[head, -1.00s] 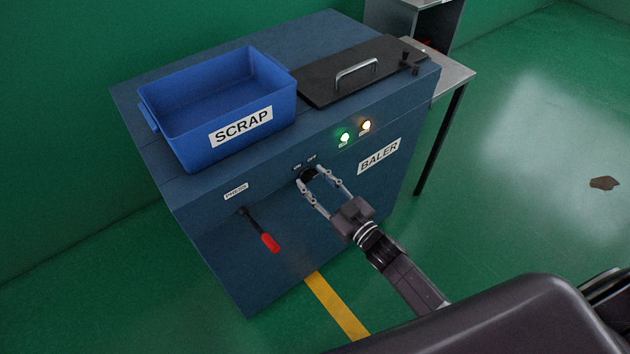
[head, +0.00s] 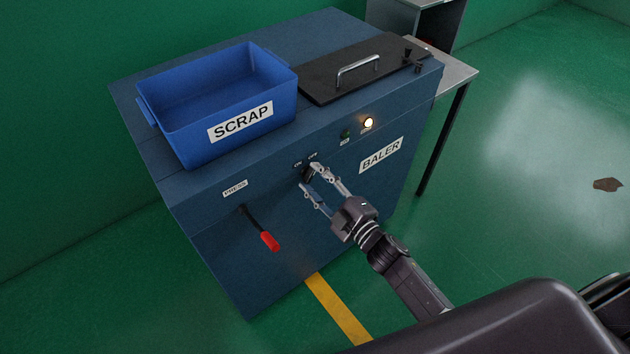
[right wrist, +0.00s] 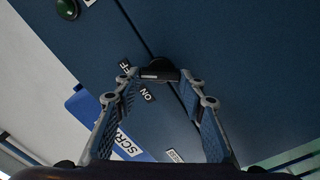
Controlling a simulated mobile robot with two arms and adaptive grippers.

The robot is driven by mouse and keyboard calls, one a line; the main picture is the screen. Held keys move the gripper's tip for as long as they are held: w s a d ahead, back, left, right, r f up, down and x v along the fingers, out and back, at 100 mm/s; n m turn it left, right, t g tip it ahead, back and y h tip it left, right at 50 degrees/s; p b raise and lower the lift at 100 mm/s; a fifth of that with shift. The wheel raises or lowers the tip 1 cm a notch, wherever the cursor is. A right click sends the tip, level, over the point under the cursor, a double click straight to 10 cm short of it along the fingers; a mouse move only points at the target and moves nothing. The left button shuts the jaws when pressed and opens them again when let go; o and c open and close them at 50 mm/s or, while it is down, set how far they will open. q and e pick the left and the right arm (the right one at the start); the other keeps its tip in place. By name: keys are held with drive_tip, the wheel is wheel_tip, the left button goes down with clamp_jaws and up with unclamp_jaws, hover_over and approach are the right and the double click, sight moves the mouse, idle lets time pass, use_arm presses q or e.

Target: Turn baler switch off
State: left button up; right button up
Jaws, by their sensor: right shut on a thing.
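The baler (head: 230,240) is a dark blue cabinet. Its switch is a small black knob (head: 305,174) on the front face, below the ON and OFF labels. My right gripper (head: 309,178) is shut on this knob, one finger on each side, and is turned at an angle. In the right wrist view the black knob (right wrist: 158,68) sits between the fingertips, with the ON and OFF labels beside it. The green lamp (head: 345,135) is dark and the amber lamp (head: 368,122) is lit. My left gripper is not in view.
A blue SCRAP bin (head: 190,140) and a black lid with a handle (head: 335,90) are on top of the baler. A red-handled press lever (head: 269,240) hangs left of the switch. A metal table (head: 455,75) stands behind at right.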

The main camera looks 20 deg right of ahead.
drive_tip(key=shift+f+n, duration=0.1)
drive_tip(key=shift+n, duration=0.4)
drive_tip(key=o, duration=1.2)
drive_tip(key=shift+c, duration=0.2)
drive_tip(key=v, duration=1.2)
